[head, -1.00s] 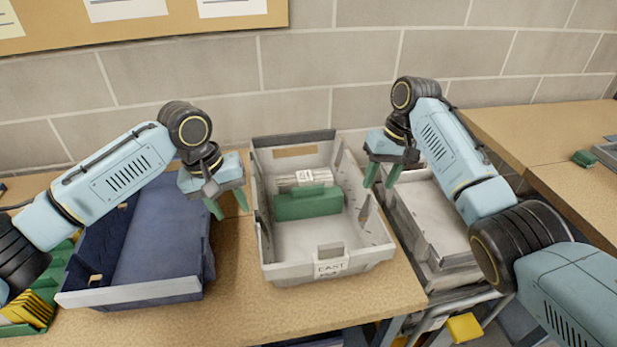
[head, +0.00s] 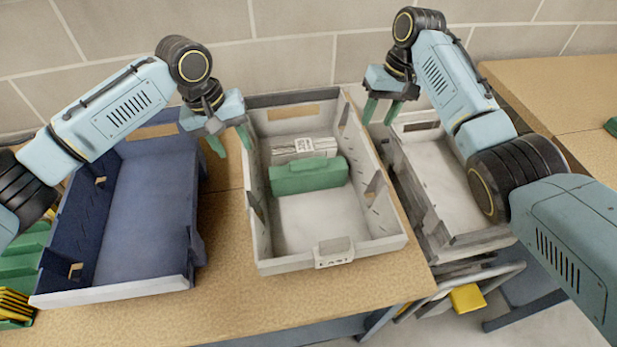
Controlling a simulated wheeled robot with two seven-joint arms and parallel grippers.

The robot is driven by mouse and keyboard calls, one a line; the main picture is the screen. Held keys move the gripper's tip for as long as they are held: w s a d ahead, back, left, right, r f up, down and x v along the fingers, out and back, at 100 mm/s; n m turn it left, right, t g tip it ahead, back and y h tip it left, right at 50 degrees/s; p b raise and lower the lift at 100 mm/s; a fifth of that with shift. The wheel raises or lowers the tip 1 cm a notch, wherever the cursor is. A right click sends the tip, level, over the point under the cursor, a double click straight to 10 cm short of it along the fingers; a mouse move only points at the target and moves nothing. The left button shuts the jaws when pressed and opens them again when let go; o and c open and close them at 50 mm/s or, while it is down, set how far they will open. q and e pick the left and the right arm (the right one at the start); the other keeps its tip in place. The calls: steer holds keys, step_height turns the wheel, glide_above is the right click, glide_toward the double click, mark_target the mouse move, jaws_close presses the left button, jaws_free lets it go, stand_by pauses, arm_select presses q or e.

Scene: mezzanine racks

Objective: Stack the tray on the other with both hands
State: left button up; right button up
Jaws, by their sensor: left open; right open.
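A light grey tray (head: 385,247) stands on the table in the middle of the head view. It holds a green block (head: 308,177) and a pale grey piece (head: 300,148). A dark blue tray (head: 120,292) stands to its left and looks empty. Another grey tray (head: 468,242) sits lower, to the right beyond the table edge. My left gripper (head: 231,145) is open near the left wall of the middle tray; whether it touches cannot be told. My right gripper (head: 379,112) is open and empty by that tray's far right corner, above the gap toward the lower tray.
The wooden table (head: 225,312) is bare along its front. Green and yellow items (head: 18,290) lie at the far left. A yellow piece (head: 467,298) shows below the lower tray. A second table (head: 540,95) is at the right. A block wall (head: 290,40) closes the back.

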mark_target(251, 175)
arm_select(q)
steer(key=f, duration=0.3)
steer(key=d+f, duration=0.1)
steer(key=f, duration=0.3)
steer(key=d+f, duration=0.1)
steer(key=f, duration=0.3)
steer(key=shift+w+d+f, duration=0.1)
steer(key=shift+w, duration=0.15)
arm_select(e)
steer(key=f, duration=0.3)
steer(key=a+f, duration=0.1)
steer(key=f, duration=0.3)
steer(key=a+f, duration=0.1)
steer(key=f, duration=0.3)
steer(key=shift+s+a+f, duration=0.1)
steer(key=shift+s+f, duration=0.05)
steer(key=shift+s, duration=0.05)
arm_select(q)
steer(key=shift+c, duration=0.2)
jaws_close()
arm_select(e)
jaws_close()
